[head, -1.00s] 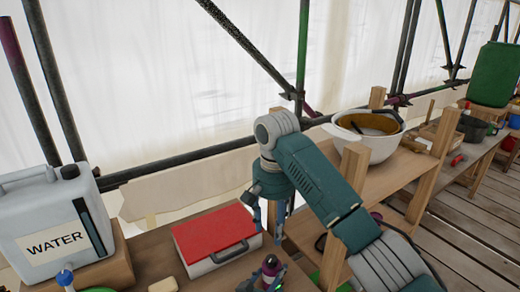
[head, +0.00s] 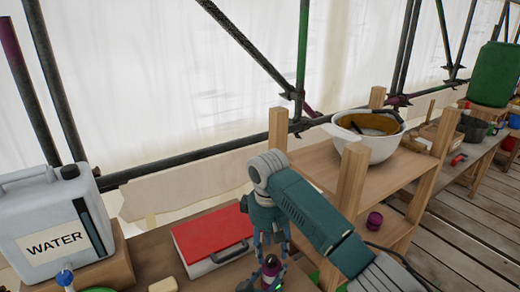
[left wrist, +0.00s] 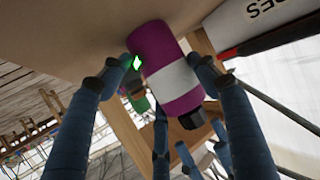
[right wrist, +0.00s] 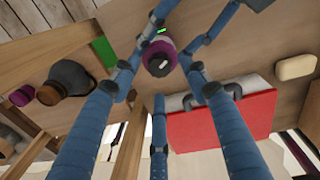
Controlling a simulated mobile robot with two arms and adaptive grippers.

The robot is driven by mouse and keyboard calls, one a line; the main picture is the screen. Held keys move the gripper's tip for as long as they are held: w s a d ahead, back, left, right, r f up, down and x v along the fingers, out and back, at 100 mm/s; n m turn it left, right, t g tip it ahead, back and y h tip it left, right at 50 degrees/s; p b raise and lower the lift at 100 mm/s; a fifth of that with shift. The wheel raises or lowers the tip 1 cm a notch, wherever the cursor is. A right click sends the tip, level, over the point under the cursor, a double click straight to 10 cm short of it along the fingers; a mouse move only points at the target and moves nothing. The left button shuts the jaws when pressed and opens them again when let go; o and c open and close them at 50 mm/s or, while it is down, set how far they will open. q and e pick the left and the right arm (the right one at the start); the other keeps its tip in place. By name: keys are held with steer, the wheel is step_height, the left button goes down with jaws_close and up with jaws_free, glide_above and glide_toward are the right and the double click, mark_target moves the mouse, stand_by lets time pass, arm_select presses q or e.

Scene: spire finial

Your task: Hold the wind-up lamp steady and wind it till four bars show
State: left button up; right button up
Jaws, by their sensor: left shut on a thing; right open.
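The wind-up lamp (head: 269,268) is a purple cylinder with a white band, seen in the left wrist view (left wrist: 178,78) with a dark knob (left wrist: 192,119) on its end. A small green light (left wrist: 137,62) glows on or beside it; I cannot count bars. My left gripper (head: 262,283) is shut on the lamp near the bench's front. My right gripper (head: 272,248) is open, pointing down just above the lamp. In the right wrist view its fingers stand either side of the lamp's knob end (right wrist: 159,62); I cannot tell whether they touch.
A red-topped case (head: 214,235) lies just behind the lamp. A water can (head: 50,232) stands at the left. A wooden shelf (head: 320,165) with a white bowl (head: 365,145) stands right of the lamp. A dark rounded vessel (right wrist: 70,78) shows in the right wrist view.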

mark_target(271, 259)
step_height(271, 259, down, 4)
steer(key=shift+d+r, duration=0.1)
steer(key=n, duration=0.3)
steer(key=shift+w+d, duration=0.1)
steer(key=shift+w, duration=0.05)
steer(key=shift+r+n, duration=0.2)
steer(key=shift+n, duration=0.8)
step_height(271, 259, up, 12)
steer(key=w+a+r+t+y, duration=0.1)
steer(key=w+a+r+t, duration=0.1)
steer(key=w+r+t, duration=0.3)
steer(key=w+a+r+m+t, duration=0.1)
steer(key=w+r+t, duration=0.4)
steer(key=w, duration=0.9)
steer(key=shift+w+a+r+t+y, duration=0.15)
steer(key=shift+a+r+t+y, duration=0.25)
steer(key=shift+a+r, duration=0.3)
